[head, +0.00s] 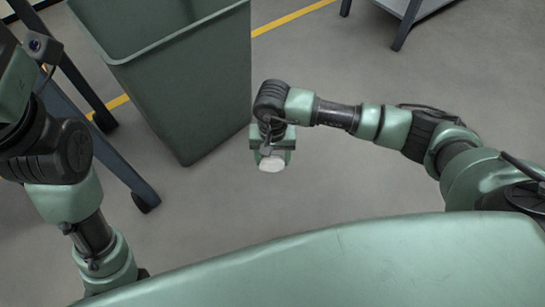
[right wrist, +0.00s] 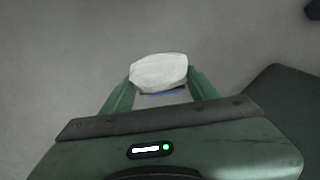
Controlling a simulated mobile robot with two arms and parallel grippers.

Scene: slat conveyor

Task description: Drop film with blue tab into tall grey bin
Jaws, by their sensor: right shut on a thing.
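The tall grey bin (head: 190,80) stands upright on the floor at the upper left of the head view, with its open top toward me. It looks grey-green. My right gripper (head: 271,160) hangs to the right of the bin, outside it, pointing down. It is shut on a pale, whitish bundle, the film (head: 271,164). In the right wrist view the film (right wrist: 158,71) sits between the two green fingers (right wrist: 158,93), with a thin blue strip at its lower edge. My left arm shows at the left, but its gripper is out of view.
A dark-legged table or frame (head: 112,160) with a caster stands left of the bin. Another stand (head: 406,25) is at the upper right. A yellow line (head: 292,17) runs along the floor behind the bin. The floor around my right gripper is clear.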

